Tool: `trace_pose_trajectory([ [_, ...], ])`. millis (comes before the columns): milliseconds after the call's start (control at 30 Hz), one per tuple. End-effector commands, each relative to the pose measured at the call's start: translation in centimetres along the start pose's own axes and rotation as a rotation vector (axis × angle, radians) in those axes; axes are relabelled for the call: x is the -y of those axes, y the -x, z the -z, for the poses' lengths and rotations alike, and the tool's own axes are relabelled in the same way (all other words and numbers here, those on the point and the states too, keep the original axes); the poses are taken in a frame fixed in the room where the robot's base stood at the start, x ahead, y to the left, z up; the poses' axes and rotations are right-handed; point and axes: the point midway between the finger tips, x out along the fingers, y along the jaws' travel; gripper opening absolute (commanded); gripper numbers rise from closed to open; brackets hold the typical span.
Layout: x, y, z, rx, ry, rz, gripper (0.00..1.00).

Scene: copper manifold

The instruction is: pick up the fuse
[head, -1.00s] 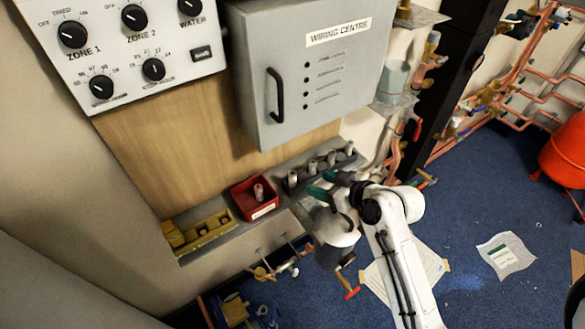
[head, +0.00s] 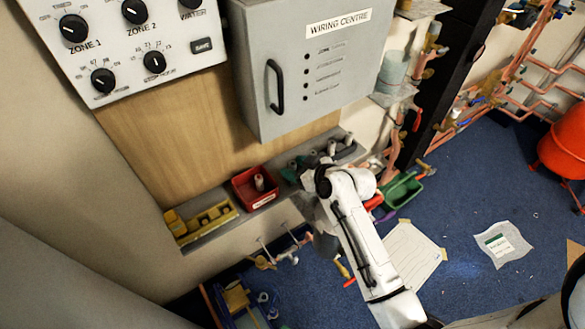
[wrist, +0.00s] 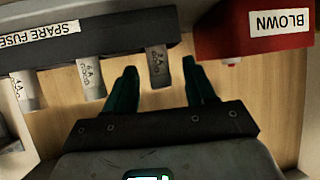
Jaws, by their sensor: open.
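A dark rack (wrist: 85,37) labelled SPARE FUSES holds several pale cylindrical fuses with small printed markings. My gripper (wrist: 160,67) is open in the wrist view, its dark green fingers on either side of the end fuse (wrist: 156,68), the one nearest the red tray. Gaps show on both sides, so the fingers look apart from it. Two other fuses, a middle one (wrist: 90,78) and a farther one (wrist: 27,90), stay outside the fingers. In the head view my gripper (head: 292,168) is at the rack's left end, where my arm hides the end fuse.
A red tray (head: 240,192) labelled BLOWN in the wrist view adjoins the rack and holds one fuse (head: 259,182). A yellow block (head: 203,227) is farther left on the shelf. The grey wiring centre (head: 300,110) hangs above. A green tray (head: 403,191) lies at the right below.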

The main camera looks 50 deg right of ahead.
Motion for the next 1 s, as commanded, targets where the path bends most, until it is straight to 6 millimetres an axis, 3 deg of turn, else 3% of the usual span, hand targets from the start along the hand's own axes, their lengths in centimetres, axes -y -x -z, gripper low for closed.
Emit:
trace_pose_trajectory([
  [233, 0.0, -0.15, -0.04, 0.001, 0.0, 0.0, 0.55],
  [800, -0.01, -0.12, -0.05, 0.001, 0.0, 0.0, 0.0],
  [1000, -0.01, -0.11, -0.03, 0.001, 0.0, 0.0, 0.0],
])
